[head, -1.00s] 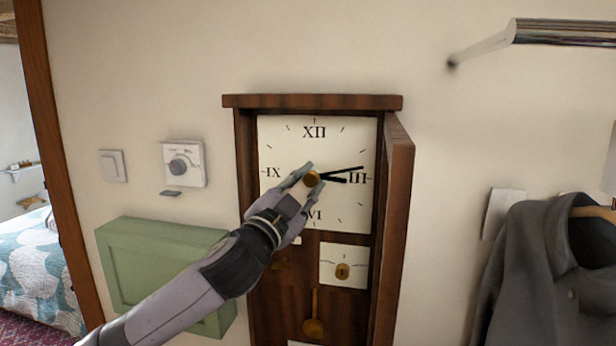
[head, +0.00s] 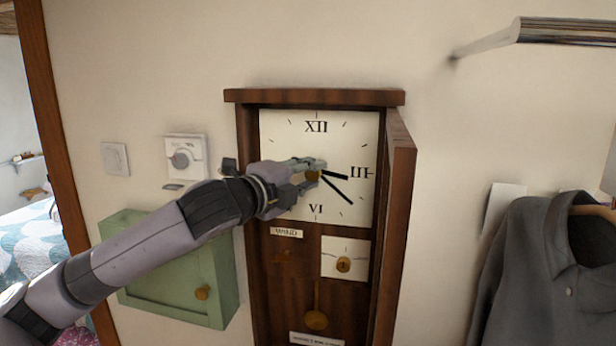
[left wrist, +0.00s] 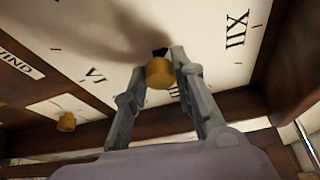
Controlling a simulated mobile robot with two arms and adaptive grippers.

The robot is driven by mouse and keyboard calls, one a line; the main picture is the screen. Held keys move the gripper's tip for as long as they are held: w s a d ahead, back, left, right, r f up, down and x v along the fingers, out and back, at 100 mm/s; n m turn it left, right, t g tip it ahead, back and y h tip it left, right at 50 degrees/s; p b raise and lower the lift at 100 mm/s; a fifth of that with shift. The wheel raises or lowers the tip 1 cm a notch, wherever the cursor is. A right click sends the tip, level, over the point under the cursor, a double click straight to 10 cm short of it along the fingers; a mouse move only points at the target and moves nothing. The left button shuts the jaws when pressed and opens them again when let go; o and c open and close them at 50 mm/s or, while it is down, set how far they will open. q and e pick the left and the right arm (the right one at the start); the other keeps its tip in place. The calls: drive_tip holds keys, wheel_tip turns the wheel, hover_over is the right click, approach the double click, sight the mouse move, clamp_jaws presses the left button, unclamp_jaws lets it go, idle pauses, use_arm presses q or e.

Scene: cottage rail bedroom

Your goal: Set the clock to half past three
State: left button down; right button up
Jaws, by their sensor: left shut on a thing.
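The clock (head: 245,200) is a tall dark wooden case on the wall, its door swung open to the right. Its white dial (head: 287,127) has Roman numerals. The short black hand (head: 337,175) points just about at III. The long black hand (head: 339,193) points down and right, past III and well above VI. My left gripper (head: 313,172) is shut on the brass knob at the dial's centre. In the left wrist view the brass knob (left wrist: 160,73) sits between the two fingertips. My right gripper is not in view.
The open clock door (head: 400,190) stands out to the right. Lower in the case are a small dial (head: 333,251) and a brass pendulum (head: 316,320). A green box (head: 165,280) is at left, below a thermostat-like dial. A grey jacket (head: 545,270) hangs at right.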

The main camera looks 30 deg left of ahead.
use_arm(q)
drive_tip(key=m+g, duration=0.1)
drive_tip(key=m, duration=0.1)
drive_tip(key=m+y, duration=0.1)
drive_tip(key=m, duration=0.1)
drive_tip(key=shift+d+m+g, duration=0.2)
drive_tip(key=shift+m+g, duration=0.1)
drive_tip(key=shift+g, duration=0.1)
drive_tip(key=shift+m+g+y, duration=0.6)
drive_tip(key=shift+m+y, duration=0.2)
drive_tip(key=shift+m, duration=0.7)
drive_tip(key=shift+f, duration=0.1)
drive_tip(key=c, duration=1.7)
unclamp_jaws()
drive_tip(key=o, duration=0.4)
drive_tip(key=shift+c, duration=0.2)
drive_tip(key=shift+r, duration=0.2)
drive_tip(key=shift+s+r, duration=0.25)
drive_tip(key=shift+s, duration=0.2)
drive_tip(key=v, duration=1.1)
